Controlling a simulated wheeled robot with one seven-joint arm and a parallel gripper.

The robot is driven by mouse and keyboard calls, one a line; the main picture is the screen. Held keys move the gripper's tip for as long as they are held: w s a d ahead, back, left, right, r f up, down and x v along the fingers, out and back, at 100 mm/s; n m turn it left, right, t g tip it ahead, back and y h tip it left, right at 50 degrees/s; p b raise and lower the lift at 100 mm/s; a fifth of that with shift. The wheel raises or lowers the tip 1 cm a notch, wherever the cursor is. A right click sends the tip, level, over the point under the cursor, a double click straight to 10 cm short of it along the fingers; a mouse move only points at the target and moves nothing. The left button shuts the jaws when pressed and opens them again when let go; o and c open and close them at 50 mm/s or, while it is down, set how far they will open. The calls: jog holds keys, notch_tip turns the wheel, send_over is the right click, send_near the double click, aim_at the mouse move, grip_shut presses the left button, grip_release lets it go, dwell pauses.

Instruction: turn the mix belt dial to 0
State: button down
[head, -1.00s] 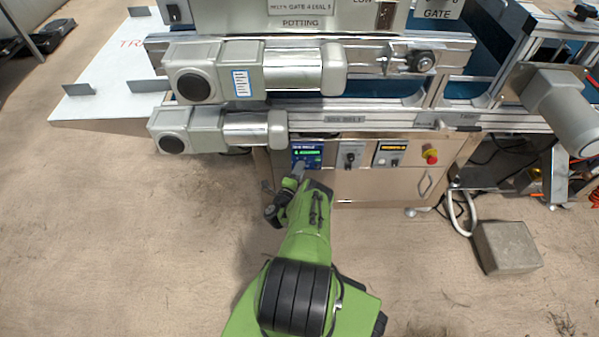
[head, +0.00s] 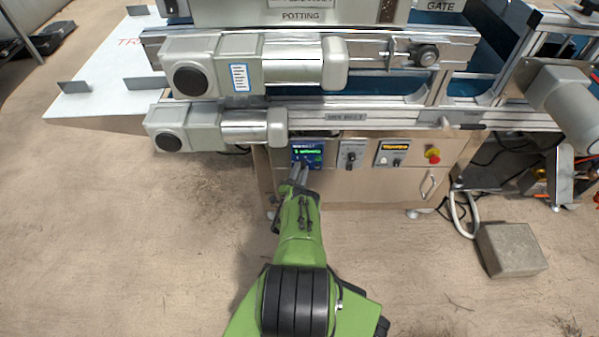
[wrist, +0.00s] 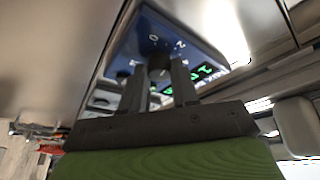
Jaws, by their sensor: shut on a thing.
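The mix belt dial (wrist: 159,66) is a small dark round knob on a blue panel with white markings and green lit digits, in the wrist view. The blue panel (head: 307,150) is at the left of the cabinet's control row in the head view. My gripper (wrist: 160,78) has its two dark fingers on either side of the knob and is shut on it. In the head view my gripper (head: 299,170) reaches up to the lower part of the panel and hides the dial there. I cannot read which number the dial points to.
Grey motors (head: 225,130) overhang the controls. A concrete block (head: 511,250) lies on the floor at right. The floor at left is open.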

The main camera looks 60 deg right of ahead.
jog(key=shift+n, duration=0.4)
jog(key=c, duration=0.8)
grip_release()
jog(key=shift+c, duration=0.2)
jog(key=shift+s, duration=0.1)
